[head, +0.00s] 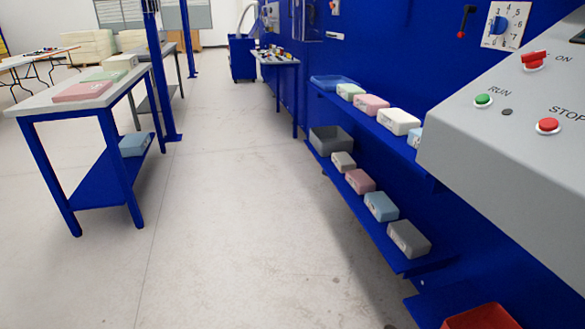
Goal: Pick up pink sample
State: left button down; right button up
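A pink sample (82,92) lies flat on the light top of the blue-legged table at the left. Another pink block (371,104) sits on the upper blue shelf at the right, between a green and a white block. A third, duller pink block (360,181) sits on the lower shelf between a small grey and a blue block. Neither of my grippers shows in the head view, and nothing is seen touching the pink blocks.
The table (38,102) also holds a green block (103,75); a blue block (135,144) is on its lower shelf. A grey control panel (530,105) juts in at the right above a red bin (482,317). The lower wall shelf (402,263) sticks out. The floor between is clear.

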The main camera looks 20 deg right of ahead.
aim_at(361, 183)
jog(key=i+z, duration=0.15)
jog(key=i, duration=0.45)
jog(key=i+j+z, duration=0.1)
jog(key=i, duration=0.5)
jog(key=i+j+z, duration=0.15)
jog(key=i+j, duration=0.15)
jog(key=i, duration=0.25)
